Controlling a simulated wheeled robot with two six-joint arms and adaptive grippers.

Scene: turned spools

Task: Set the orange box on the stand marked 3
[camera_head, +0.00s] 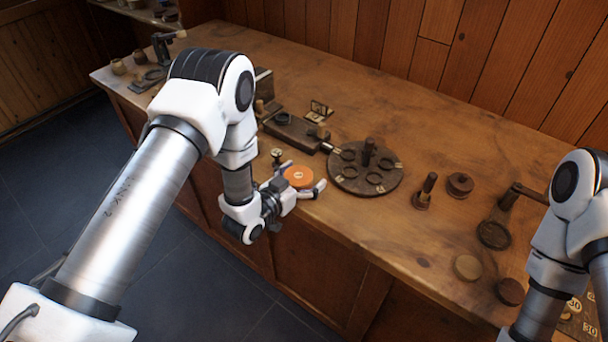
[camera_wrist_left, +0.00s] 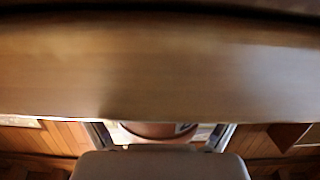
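The orange box (camera_head: 298,177) is a low round one with a pale mark on its top, near the table's front edge. My left gripper (camera_head: 302,178) is around it, one finger on each side. In the left wrist view the box (camera_wrist_left: 160,130) shows between the fingers with small gaps, so the gripper looks open. Whether the box rests on the table is hidden. A dark round disc (camera_head: 350,187) just right of it carries several ring-shaped places with small pale labels. I cannot read a 3 on any of them. My right gripper is out of view.
A dark block mechanism (camera_head: 292,131) stands behind the box. A peg on a base (camera_head: 422,198), a small dark spool (camera_head: 460,184) and a pale disc (camera_head: 467,267) stand to the right.

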